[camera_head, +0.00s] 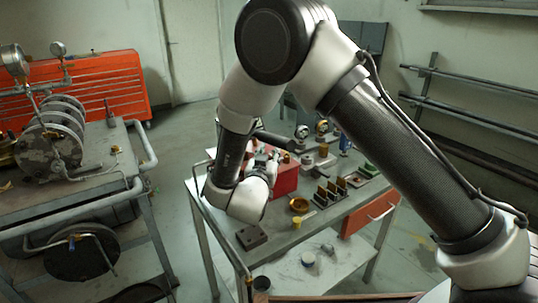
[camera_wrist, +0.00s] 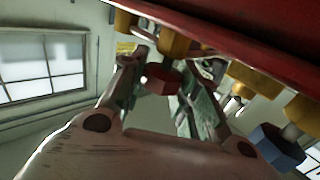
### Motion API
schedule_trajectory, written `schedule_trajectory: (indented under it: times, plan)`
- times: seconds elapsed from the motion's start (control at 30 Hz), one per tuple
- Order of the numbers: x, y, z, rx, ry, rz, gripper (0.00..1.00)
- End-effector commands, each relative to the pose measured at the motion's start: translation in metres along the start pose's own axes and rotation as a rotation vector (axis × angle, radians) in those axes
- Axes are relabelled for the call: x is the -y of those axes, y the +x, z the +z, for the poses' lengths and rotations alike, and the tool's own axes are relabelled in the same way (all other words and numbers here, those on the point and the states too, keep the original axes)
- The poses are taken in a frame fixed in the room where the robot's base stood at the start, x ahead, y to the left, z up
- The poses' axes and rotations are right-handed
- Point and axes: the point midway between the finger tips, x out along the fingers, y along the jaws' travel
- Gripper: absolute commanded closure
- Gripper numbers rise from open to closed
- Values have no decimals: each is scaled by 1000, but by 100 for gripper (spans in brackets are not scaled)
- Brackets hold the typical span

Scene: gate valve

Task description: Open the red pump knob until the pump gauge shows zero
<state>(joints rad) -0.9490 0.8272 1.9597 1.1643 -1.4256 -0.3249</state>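The red pump knob (camera_wrist: 163,77) is a small hexagonal knob on a brass fitting in the wrist view. It shows between the two fingers of my gripper (camera_wrist: 161,98), with gaps visible beside it. My gripper is open around or just short of the knob; the exact depth is unclear. A red box-like body (camera_wrist: 255,30) fills the top right of the wrist view and also shows on the table in the head view (camera_head: 287,180). In the head view my wrist hides the knob. Small dials (camera_head: 302,131) stand behind the red body; their readings are too small to tell.
A blue hexagonal knob (camera_wrist: 277,149) and brass fittings (camera_wrist: 250,78) sit right of my fingers. A cart with machinery (camera_head: 55,150) stands left.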

Motion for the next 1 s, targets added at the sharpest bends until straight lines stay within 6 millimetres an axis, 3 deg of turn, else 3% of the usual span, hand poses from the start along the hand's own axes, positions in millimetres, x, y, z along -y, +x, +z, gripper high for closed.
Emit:
schedule_trajectory:
  times: [0.1,0.47,1.0]
  plan:
    - [0,0,0,0,0,0,92]
    - [-1,0,0,1,-2,-49,92]
    - [-3,0,1,5,-2,-475,92]
